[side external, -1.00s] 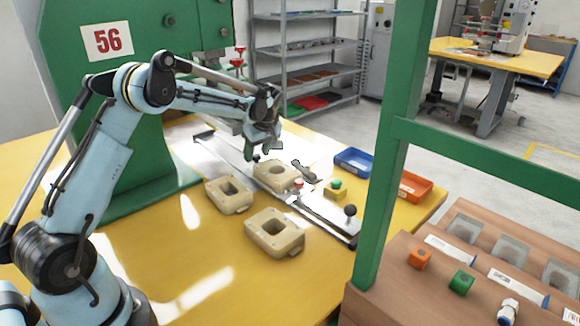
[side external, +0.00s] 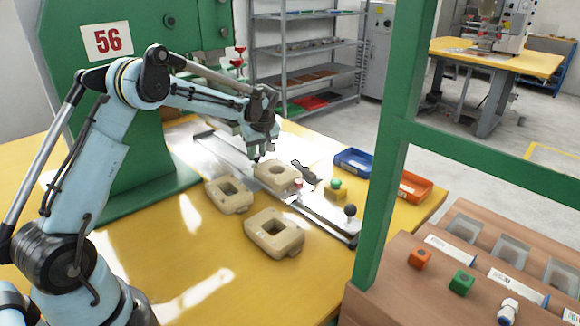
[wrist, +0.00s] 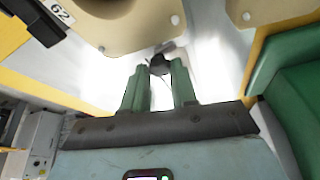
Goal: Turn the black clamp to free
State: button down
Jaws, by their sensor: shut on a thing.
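My gripper (side external: 257,156) points down at the far-left edge of a beige block with a round hole (side external: 275,174). In the wrist view its two green fingers (wrist: 160,78) close on a black knob (wrist: 160,64). The knob appears to belong to the black clamp, whose short dark arm (wrist: 168,46) runs from it toward the beige block. In the side view my fingers largely hide this clamp. Another dark clamp-like piece (side external: 305,172) stands at the right side of the same block.
Two more beige blocks (side external: 229,206) (side external: 274,250) sit on the near side of the metal rail (side external: 325,224). A black ball knob (side external: 351,210) stands at the rail's near end. Blue (side external: 353,172) and orange (side external: 414,187) bins lie to the right. A green post (side external: 383,200) stands in front.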

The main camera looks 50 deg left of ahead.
jog(key=shift+s+m+t, duration=0.15)
jog(key=shift+m+t, duration=0.65)
jog(key=shift+m, duration=1.3)
jog(key=c, duration=0.9)
grip_release()
jog(key=shift+h, duration=0.3)
jog(key=shift+r, duration=0.15)
jog(key=v, duration=1.2)
